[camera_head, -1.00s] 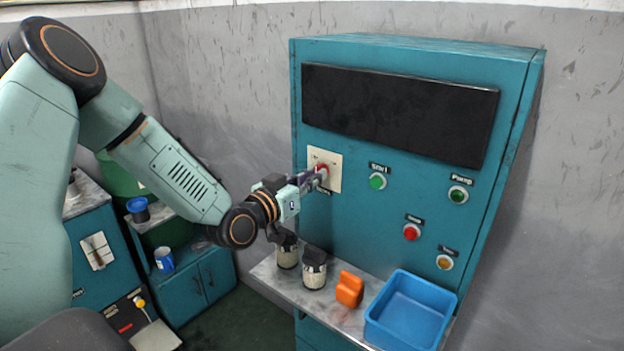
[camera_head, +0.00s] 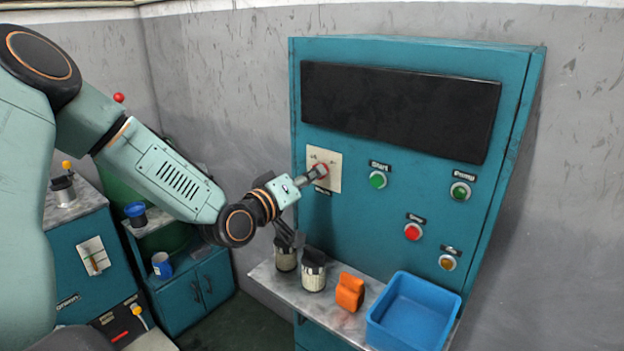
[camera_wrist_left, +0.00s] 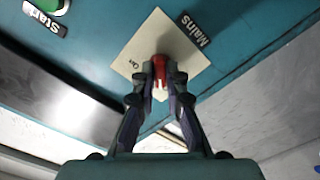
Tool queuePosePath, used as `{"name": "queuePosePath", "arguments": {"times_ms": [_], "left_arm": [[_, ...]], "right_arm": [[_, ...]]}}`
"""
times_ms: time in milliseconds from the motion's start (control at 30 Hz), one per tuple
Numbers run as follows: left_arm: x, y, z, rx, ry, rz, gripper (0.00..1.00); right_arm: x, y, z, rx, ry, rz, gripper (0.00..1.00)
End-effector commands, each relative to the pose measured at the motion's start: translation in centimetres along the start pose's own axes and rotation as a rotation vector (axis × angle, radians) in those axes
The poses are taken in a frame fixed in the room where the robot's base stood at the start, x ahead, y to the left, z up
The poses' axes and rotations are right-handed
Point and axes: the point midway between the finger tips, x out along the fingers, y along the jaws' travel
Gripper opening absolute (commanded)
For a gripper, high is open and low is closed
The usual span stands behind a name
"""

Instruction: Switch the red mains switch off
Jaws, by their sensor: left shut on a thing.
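The red mains switch (camera_wrist_left: 160,66) sits on a cream plate (camera_head: 324,158) on the teal cabinet's front, left of the green Start button. My left gripper (camera_head: 320,171) is at the plate. In the left wrist view its fingers (camera_wrist_left: 160,78) are shut on the red switch, one on each side. The fingers hide part of the switch, and I cannot tell its exact position. My right gripper is not in view.
The green Start button (camera_head: 377,180), green Pump button (camera_head: 459,192), red button (camera_head: 412,231) and amber button (camera_head: 446,262) are on the same panel. Below, a shelf (camera_head: 328,323) holds two dark-topped jars (camera_head: 312,275), an orange object (camera_head: 349,292) and a blue tray (camera_head: 376,332).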

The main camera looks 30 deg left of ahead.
Motion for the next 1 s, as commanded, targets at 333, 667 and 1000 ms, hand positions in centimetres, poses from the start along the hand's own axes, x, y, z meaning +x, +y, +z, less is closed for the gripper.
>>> {"name": "queuePosePath", "arguments": {"times_ms": [333, 667, 1000], "left_arm": [[0.10, 0.09, -0.48, -0.034, 0.013, 0.003, 0.00], [0.11, 0.08, -0.50, -0.033, 0.013, 0.003, 0.18], [0.04, 0.03, -0.19, -0.032, 0.005, 0.001, 0.35]], "right_arm": [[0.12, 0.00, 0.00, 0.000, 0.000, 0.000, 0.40], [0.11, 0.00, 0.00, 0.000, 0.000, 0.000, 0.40], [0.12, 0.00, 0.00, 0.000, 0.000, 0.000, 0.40]]}}
